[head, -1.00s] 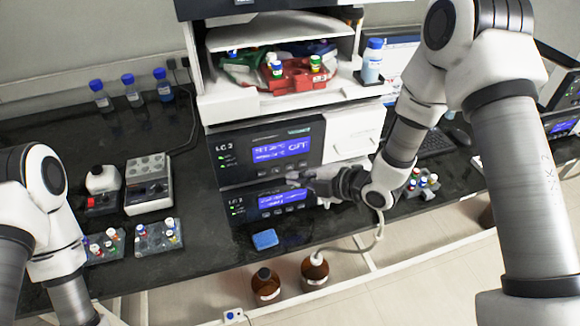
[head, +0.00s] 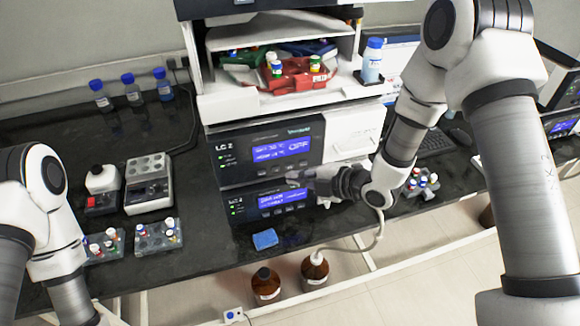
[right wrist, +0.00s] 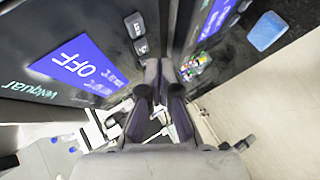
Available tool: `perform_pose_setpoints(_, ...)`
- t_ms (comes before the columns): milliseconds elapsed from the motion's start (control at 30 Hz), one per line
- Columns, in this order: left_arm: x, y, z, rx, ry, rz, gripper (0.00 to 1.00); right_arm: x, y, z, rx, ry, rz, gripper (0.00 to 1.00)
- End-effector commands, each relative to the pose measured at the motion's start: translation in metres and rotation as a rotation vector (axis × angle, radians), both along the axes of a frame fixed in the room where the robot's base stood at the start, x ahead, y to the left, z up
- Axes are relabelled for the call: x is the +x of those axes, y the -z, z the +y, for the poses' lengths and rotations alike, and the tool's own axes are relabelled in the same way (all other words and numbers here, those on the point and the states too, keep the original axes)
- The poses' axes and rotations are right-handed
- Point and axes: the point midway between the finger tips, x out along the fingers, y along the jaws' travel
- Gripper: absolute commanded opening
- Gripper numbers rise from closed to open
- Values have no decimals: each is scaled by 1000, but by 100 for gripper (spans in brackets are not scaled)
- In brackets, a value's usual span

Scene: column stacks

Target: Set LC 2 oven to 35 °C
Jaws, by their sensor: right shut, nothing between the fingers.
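The LC 2 oven (head: 232,163) is the upper dark-fronted module in the stack at the centre of the head view. Its blue display (head: 281,149) reads OFF at the right; the smaller text is too blurred to read. The display also shows in the right wrist view (right wrist: 78,66), with grey buttons (right wrist: 140,38) beside it. My right gripper (head: 292,179) is shut and empty, in front of the oven's lower edge near its buttons. I cannot tell whether it touches one. My left gripper is out of view; only my left arm shows.
A second module (head: 245,205) with a lit blue display sits just below. A blue sponge-like block (head: 265,239) lies on the black bench in front. Two brown bottles (head: 315,270) stand below the bench edge. Vial racks (head: 160,236) stand at left.

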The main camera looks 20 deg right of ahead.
Motion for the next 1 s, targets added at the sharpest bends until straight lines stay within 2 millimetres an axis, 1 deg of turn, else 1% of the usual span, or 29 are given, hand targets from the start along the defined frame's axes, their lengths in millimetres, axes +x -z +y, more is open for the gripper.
perform_pose_setpoints(333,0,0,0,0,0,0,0,0,0,0,0,0,0,0)
perform_pose_setpoints(600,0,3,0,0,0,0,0,8,0,0,1,-1,-1,0)
perform_pose_setpoints(1000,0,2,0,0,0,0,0,9,0,0,0,0,0,0)
